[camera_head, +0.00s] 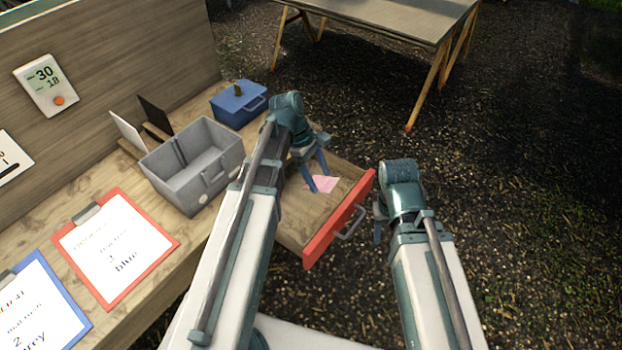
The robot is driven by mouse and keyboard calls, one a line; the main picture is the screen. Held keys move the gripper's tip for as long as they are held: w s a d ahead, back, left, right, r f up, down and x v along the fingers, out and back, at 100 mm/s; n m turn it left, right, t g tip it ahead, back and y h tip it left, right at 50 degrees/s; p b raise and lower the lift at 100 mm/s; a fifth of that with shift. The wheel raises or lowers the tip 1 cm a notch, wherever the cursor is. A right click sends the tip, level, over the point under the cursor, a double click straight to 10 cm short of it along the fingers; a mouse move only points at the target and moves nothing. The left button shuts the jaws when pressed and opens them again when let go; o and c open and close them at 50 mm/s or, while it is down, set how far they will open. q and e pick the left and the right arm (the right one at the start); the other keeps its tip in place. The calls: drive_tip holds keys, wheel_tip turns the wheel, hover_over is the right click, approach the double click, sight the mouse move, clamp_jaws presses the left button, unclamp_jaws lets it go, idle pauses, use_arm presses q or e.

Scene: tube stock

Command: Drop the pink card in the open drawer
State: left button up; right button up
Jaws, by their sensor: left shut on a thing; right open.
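The pink card (326,184) is at the fingertips of my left gripper (320,186), which is shut on it. The card is over the inside of the open drawer (305,215); I cannot tell whether it touches the drawer's bottom. The drawer has a wooden inside, a red front and a grey handle, and it is pulled out from the bench. My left arm hides part of its left side. My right gripper (379,228) is open and empty, just right of the drawer front, its fingers partly hidden.
On the bench stand a grey open bin (193,165), a blue box (238,104) with a handle, and upright white and black panels. A red clipboard (115,247) and a blue clipboard (40,305) lie in front. A trestle table (385,14) stands behind on dark ground.

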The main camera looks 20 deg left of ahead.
sight(316, 177)
use_arm(q)
drive_tip(key=a+n, duration=0.1)
drive_tip(key=w+a+f+n+t+h+b, duration=0.1)
drive_tip(key=n, duration=0.1)
drive_tip(key=shift+w+f+n, duration=0.15)
drive_tip(key=shift+n, duration=0.15)
drive_tip(key=shift+w+a+n+t, duration=0.4)
drive_tip(key=shift+n+t, duration=0.2)
drive_tip(key=shift+n, duration=0.1)
use_arm(e)
drive_tip(key=shift+f, duration=1.15)
use_arm(q)
drive_tip(key=shift+b, duration=0.3)
use_arm(e)
drive_tip(key=shift+f, duration=0.1)
use_arm(q)
wheel_tip(316, 177, down, 8)
drive_tip(key=b, duration=0.8)
use_arm(e)
wheel_tip(316, 177, down, 8)
use_arm(q)
drive_tip(key=o, duration=1.2)
drive_tip(key=shift+o, duration=0.2)
use_arm(e)
drive_tip(key=shift+r, duration=0.2)
